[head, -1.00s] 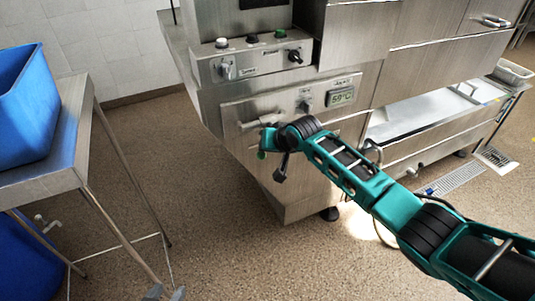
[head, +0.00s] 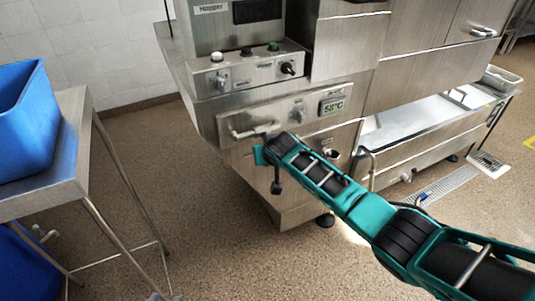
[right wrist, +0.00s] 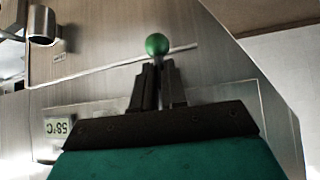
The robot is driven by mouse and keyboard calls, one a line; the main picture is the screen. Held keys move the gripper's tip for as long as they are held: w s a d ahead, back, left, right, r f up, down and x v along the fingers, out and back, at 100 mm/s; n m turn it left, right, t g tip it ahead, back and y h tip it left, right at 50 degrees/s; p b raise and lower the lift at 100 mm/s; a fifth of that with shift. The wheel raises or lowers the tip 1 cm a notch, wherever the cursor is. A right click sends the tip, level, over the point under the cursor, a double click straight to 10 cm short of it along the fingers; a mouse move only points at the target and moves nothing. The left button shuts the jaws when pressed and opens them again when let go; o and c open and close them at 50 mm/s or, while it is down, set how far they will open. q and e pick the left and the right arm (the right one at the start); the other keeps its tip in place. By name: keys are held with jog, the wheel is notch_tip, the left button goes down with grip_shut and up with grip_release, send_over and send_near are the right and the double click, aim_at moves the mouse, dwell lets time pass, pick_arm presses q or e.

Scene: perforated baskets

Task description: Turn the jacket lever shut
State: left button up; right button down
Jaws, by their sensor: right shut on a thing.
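The jacket lever shows in the right wrist view as a short stem with a green ball (right wrist: 157,44) at its end. My right gripper (right wrist: 157,85) is shut on the stem, and the ball stands out just beyond the fingertips. In the head view my right gripper (head: 262,155) is at the lower front of the steel machine (head: 235,105), below a pale bar handle (head: 250,131). The ball is hidden there by the gripper. The lever's pivot is hidden, so its angle is hard to tell. My left gripper is not in view.
A temperature display (head: 333,105) reads 58°C, right of the bar handle. A control box (head: 245,70) with knobs sits above. A blue basket (head: 25,125) stands on a steel table (head: 65,180) at left. The speckled floor (head: 190,220) between table and machine is clear.

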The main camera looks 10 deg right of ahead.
jog(key=shift+d, duration=0.1)
jog(key=c, duration=1.2)
grip_release()
jog(key=shift+o, duration=0.2)
jog(key=a+p+v, duration=0.1)
jog(key=p+v, duration=0.1)
jog(key=v, duration=1)
jog(key=shift+s+d+r, duration=0.25)
jog(key=shift+d+r, duration=0.1)
jog(key=shift+d, duration=0.15)
